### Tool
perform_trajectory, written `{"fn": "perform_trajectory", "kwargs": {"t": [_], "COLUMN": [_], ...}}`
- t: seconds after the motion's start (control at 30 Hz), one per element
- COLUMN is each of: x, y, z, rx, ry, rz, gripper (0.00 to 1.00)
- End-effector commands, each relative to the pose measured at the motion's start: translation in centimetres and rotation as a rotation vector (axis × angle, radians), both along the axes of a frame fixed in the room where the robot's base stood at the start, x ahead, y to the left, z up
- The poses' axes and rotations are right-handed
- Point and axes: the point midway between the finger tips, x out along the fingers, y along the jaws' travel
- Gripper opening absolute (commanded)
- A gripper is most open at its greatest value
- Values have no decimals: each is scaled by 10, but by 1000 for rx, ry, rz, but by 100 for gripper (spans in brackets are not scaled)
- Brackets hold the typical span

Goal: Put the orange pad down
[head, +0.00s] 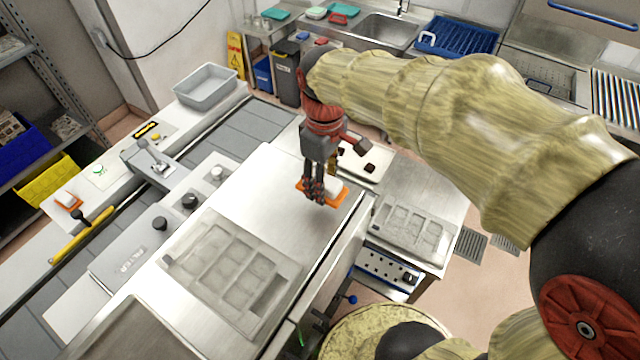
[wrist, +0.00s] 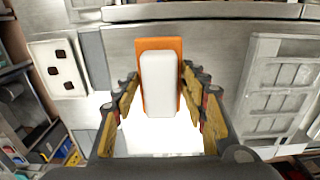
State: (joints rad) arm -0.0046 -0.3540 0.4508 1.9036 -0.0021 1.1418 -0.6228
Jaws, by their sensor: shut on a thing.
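The orange pad (head: 340,193) has a white block-like back and is at my gripper's fingertips, over the steel worktop (head: 282,172) near its right edge. In the wrist view the orange pad (wrist: 147,44) shows as an orange plate behind the white block, between the two fingers. My gripper (head: 316,192) points down and is shut on the pad; in the wrist view my gripper (wrist: 159,76) has a finger on each side of it. I cannot tell whether the pad touches the worktop.
A grey mould tray (head: 225,270) lies on the near worktop, and another mould (head: 412,228) sits on the lower bench at right. A white board (head: 372,158) with dark pieces lies beyond the worktop's right edge. The steel around the pad is clear.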

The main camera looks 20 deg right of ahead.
Motion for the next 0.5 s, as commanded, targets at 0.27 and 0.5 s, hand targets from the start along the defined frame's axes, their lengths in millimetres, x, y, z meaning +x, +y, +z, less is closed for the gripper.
{"fn": "perform_trajectory", "kwargs": {"t": [0.27,0.5], "x": [19,25], "y": [-2,-2], "z": [-22,-52], "rx": [0,-1], "ry": [0,1], "rz": [0,0], "gripper": [16,16]}}
